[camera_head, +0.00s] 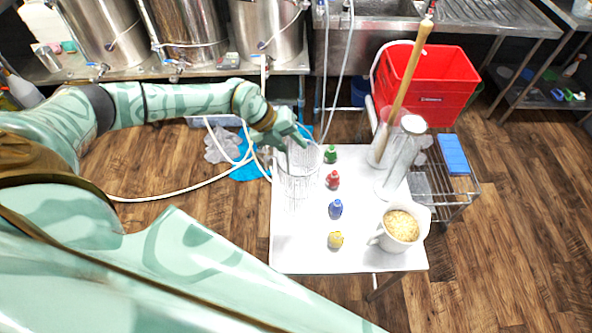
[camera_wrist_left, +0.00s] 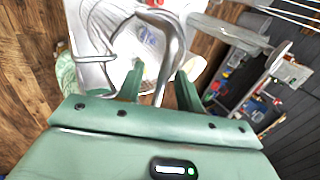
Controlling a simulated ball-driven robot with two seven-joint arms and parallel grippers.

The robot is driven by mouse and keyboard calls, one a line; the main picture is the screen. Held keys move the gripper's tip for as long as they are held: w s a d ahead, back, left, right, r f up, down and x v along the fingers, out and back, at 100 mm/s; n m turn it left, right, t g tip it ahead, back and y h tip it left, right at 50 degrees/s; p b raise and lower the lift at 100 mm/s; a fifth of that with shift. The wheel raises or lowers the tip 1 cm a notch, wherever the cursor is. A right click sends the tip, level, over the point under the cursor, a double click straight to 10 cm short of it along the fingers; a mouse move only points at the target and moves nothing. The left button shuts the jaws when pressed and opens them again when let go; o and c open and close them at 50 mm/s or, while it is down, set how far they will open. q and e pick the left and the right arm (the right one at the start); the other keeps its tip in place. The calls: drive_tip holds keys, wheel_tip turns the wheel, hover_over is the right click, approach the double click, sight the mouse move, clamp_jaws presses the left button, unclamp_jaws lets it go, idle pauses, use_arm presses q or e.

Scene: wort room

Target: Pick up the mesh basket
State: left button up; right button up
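The mesh basket (camera_head: 298,184), a pale wire cylinder, stands upright on the left part of the white table in the head view. My left gripper (camera_head: 296,141) is at its upper rim, coming from the back left and hiding part of the rim. In the left wrist view the left gripper's fingers (camera_wrist_left: 160,90) are apart, with a curved metal strip, apparently the basket's rim or handle, running between them. A gap shows beside the strip, and I cannot tell whether either finger touches it. My right gripper is in neither view.
A grain-filled jug (camera_head: 401,226) and a tall glass cylinder (camera_head: 402,160) stand farther right. Hoses hang behind; a red crate (camera_head: 432,85) is at the back.

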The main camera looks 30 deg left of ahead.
use_arm(q)
drive_tip(key=shift+w+d+f, duration=0.1)
drive_tip(key=shift+d+f, duration=0.05)
drive_tip(key=shift+f, duration=0.2)
clamp_jaws()
drive_tip(key=shift+r, duration=0.1)
